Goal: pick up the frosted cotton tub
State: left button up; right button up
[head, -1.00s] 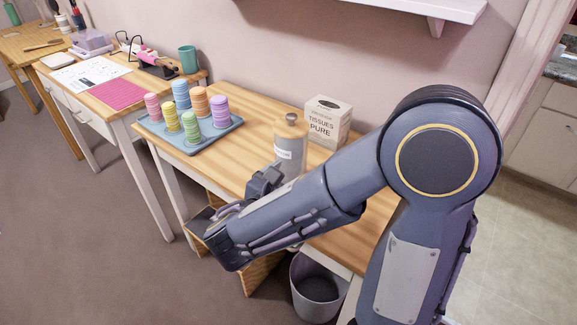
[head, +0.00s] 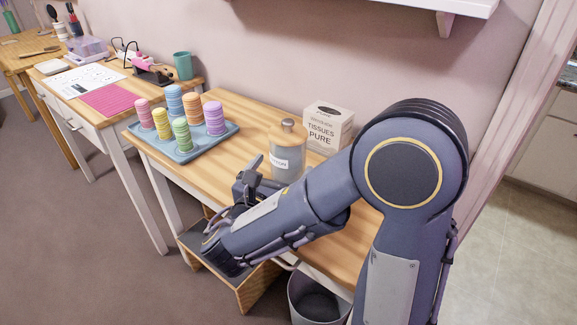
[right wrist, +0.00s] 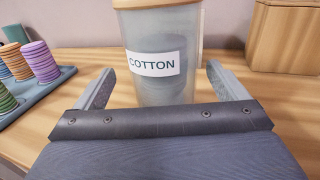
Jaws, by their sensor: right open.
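The frosted cotton tub (head: 288,158) stands upright on the wooden table, with a wooden lid topped by a grey knob and a white label. In the right wrist view the tub (right wrist: 162,88) is straight ahead, its label reading COTTON. My right gripper (right wrist: 160,88) is open, with one finger on each side of the tub's lower part in the picture. I cannot tell whether the tub is fully between the fingers. In the head view my right gripper (head: 252,180) is at the table's front edge, just left of the tub. My left gripper is not in view.
A tissue box (head: 328,127) stands behind the tub at the right. A blue-grey tray (head: 222,143) with several coloured striped rolls lies to the left. A bin (head: 318,300) stands on the floor below. A white shelf (head: 400,8) hangs above.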

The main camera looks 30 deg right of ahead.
jog(key=x, duration=0.4)
jog(key=shift+d+r+b, duration=0.1)
jog(key=shift+d+b, duration=0.2)
jog(key=shift+b, duration=0.05)
jog(key=shift+c, duration=0.3)
jog(key=c, duration=1.1)
jog(key=shift+o, duration=0.2)
jog(key=shift+r, duration=0.1)
